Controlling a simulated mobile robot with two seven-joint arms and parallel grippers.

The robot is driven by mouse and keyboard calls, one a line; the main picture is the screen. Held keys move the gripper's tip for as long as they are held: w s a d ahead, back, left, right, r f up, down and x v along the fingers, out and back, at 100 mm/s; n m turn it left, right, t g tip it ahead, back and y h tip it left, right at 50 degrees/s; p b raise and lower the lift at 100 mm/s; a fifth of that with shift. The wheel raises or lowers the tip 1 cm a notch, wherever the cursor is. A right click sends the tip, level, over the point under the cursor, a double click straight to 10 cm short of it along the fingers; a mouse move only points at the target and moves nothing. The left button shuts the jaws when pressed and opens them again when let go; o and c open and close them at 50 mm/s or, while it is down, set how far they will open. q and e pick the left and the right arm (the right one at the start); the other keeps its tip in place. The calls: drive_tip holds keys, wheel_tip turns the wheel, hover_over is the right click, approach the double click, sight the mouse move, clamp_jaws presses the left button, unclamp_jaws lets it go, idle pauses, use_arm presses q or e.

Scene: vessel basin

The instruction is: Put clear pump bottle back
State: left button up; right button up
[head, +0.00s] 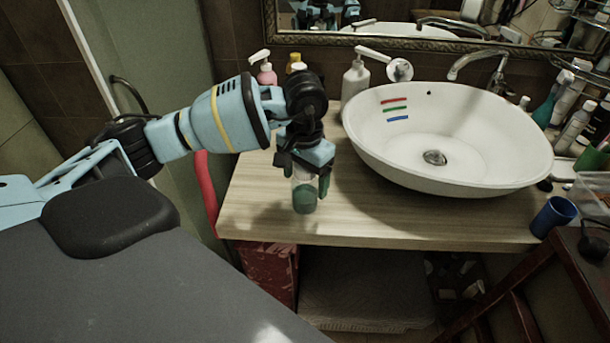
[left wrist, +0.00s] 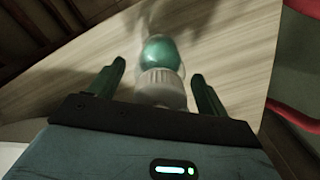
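A clear bottle with green liquid (head: 304,197) is at the counter's front edge, left of the basin, and looks upright. In the left wrist view its green body and white ribbed collar (left wrist: 162,88) show. Its top is hidden by my gripper. My left gripper (head: 304,172) is over the bottle from above. In the left wrist view the left gripper (left wrist: 158,86) has its fingers on either side of the bottle, with gaps between fingers and collar, so it is open. My right gripper is not in view.
The white basin (head: 520,160) fills the counter's middle. A white pump bottle (head: 354,82), a pink pump bottle (head: 266,75) and a yellow-topped bottle (head: 296,60) stand behind. A blue cup (head: 553,216) and several toiletries are on the right. The wooden counter (head: 390,222) is bare in front.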

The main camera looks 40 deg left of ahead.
use_arm(q)
drive_tip(key=shift+r, duration=0.5)
wheel_tip(320, 180, up, 11)
drive_tip(key=shift+r, duration=0.2)
idle(0.6)
